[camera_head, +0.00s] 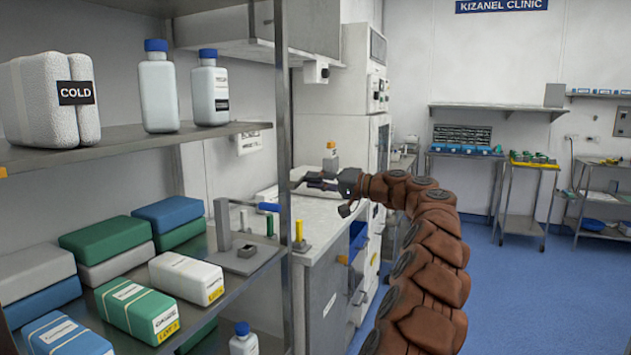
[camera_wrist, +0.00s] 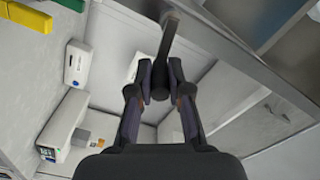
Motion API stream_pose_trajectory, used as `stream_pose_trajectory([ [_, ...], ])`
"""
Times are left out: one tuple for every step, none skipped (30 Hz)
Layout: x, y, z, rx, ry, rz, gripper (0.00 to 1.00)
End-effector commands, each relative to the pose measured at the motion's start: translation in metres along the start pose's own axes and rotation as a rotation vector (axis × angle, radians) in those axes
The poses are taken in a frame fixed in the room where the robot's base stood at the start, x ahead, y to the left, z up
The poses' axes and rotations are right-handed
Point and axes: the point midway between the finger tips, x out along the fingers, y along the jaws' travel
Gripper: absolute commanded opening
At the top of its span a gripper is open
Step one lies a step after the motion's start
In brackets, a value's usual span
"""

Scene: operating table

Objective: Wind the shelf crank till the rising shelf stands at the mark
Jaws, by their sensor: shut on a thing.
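My gripper (camera_head: 303,181) is at the end of my brown arm, beside the grey front post of the shelf rack (camera_head: 283,120). In the wrist view, my gripper (camera_wrist: 160,88) is shut with its pads on either side of a dark knob, the crank handle (camera_wrist: 161,92). A grey crank arm (camera_wrist: 168,38) runs from the knob towards the top of the picture. In the head view the crank cannot be made out clearly behind the fingers. The upper shelf (camera_head: 130,143) and lower shelf (camera_head: 205,330) are level; which one rises, and the mark, I cannot tell.
The upper shelf holds a white COLD pack (camera_head: 50,98) and two bottles. Green, blue and white boxes (camera_head: 140,308) fill the lower shelf. A grey upright (camera_head: 222,224) stands near the post. A white counter (camera_head: 335,215) is behind my gripper; blue floor (camera_head: 540,290) is clear at right.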

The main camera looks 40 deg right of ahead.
Motion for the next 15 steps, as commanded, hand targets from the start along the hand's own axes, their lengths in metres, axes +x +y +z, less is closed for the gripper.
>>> stream_pose_trajectory([
  [-0.0005,0.0027,0.0004,0.002,0.000,0.004,0.19],
  [-0.0005,0.0028,0.0004,0.002,0.000,0.004,0.22],
  [-0.0005,0.0027,0.0004,0.002,0.000,0.004,0.26],
  [-0.0005,0.0025,0.0004,0.001,0.000,0.004,0.29],
  [-0.0005,0.0023,0.0003,0.001,0.000,0.003,0.32],
  [-0.0004,0.0021,0.0003,0.001,0.000,0.003,0.36],
  [-0.0003,0.0018,0.0003,0.001,0.000,0.003,0.39],
  [-0.0003,0.0016,0.0003,0.001,0.000,0.002,0.42],
  [-0.0002,0.0015,0.0003,0.001,0.000,0.002,0.43],
  [-0.0001,0.0013,0.0003,0.000,0.000,0.002,0.43],
  [-0.0001,0.0012,0.0003,0.000,0.000,0.002,0.43],
  [-0.0001,0.0010,0.0002,0.000,0.000,0.001,0.43],
  [0.0000,0.0009,0.0002,0.000,0.000,0.001,0.43],
  [0.0000,0.0009,0.0002,0.000,0.000,0.001,0.43],
  [0.0000,0.0008,0.0002,0.000,0.000,0.001,0.43],
])
